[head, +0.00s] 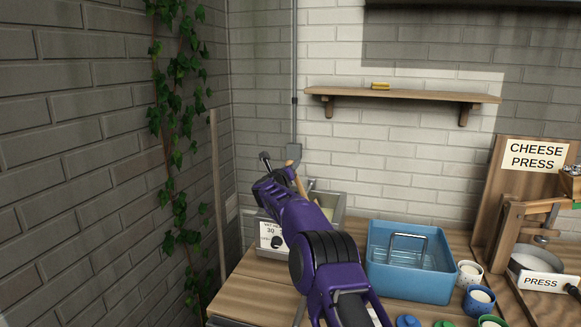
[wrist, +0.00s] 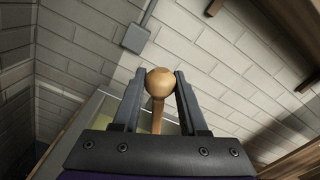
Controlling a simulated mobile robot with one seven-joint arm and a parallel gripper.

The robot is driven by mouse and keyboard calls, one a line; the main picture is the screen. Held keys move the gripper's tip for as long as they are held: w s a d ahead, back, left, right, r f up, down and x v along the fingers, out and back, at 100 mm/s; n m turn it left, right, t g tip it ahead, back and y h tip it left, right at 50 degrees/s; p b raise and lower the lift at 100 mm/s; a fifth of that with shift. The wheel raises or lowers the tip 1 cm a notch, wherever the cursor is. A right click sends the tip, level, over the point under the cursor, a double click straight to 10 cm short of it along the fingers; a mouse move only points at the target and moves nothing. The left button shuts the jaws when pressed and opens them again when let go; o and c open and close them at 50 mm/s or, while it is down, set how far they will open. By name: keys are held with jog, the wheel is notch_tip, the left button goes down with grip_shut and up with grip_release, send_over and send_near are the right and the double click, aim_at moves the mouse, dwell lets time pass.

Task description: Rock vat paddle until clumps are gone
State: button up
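The vat (head: 333,204) is a metal basin at the back left of the bench, with a "VAT HEAT 30" sign (head: 271,236) on its front. The paddle's wooden handle (head: 303,181) rises from it behind my arm. In the wrist view its round wooden knob (wrist: 160,81) lies between the fingertips in the picture. My gripper (head: 277,161) is over the vat's left side. Its fingers look apart, with the handle at or just beyond the right one in the head view. Contact with the knob is unclear. The vat's contents and any clumps are mostly hidden by my arm.
A blue tub (head: 410,280) with a metal handle stands right of the vat. Small cups (head: 470,273) and the cheese press (head: 530,258) are farther right. A wall shelf (head: 400,95) holds a yellow item. A brick wall with ivy (head: 180,150) closes the left side.

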grip_shut()
dwell(1.0)
